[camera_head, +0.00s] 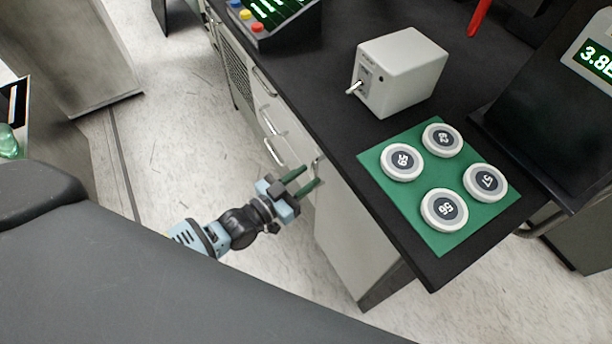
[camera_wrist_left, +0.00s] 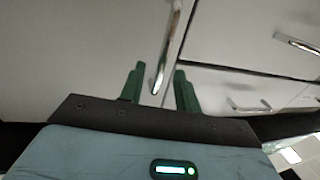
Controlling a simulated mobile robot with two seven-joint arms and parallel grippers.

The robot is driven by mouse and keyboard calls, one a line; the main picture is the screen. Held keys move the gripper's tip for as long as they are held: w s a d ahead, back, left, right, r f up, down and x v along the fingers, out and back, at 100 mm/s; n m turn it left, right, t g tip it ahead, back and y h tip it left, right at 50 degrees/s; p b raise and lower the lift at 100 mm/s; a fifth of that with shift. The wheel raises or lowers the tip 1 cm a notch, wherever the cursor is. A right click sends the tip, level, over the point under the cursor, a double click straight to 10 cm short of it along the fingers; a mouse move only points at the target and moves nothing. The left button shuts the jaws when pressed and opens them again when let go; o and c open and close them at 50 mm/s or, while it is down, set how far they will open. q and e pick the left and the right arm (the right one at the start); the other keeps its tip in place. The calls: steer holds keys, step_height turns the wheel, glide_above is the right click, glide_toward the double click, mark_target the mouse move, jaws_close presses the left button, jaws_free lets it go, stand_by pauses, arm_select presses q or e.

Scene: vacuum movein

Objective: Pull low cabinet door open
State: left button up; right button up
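The low cabinet door (camera_head: 350,225) is a pale panel under the black bench top, and it looks shut. It also fills the left of the left wrist view (camera_wrist_left: 70,45). Its slim metal handle (camera_wrist_left: 172,45) runs upright near the seam beside the drawers; in the head view it shows only in part (camera_head: 319,162). My left gripper (camera_head: 311,175) is open in front of the door. In the wrist view its two green fingers (camera_wrist_left: 158,72) stand apart, with the handle's lower end between them. I cannot tell whether they touch it. My right gripper is in neither view.
Drawers with horizontal handles (camera_head: 272,119) lie left of the door. On the bench top (camera_head: 330,100) stand a white box (camera_head: 402,75) and a green mat (camera_head: 432,190) with several round discs. The floor (camera_head: 185,125) left of the bench is clear.

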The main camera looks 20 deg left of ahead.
arm_select(q)
steer(key=shift+w+d, duration=0.15)
steer(key=shift+w, duration=0.15)
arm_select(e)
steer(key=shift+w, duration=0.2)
arm_select(q)
steer(key=shift+c, duration=0.4)
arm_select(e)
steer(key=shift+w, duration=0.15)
arm_select(q)
jaws_close()
steer(key=shift+s, duration=0.15)
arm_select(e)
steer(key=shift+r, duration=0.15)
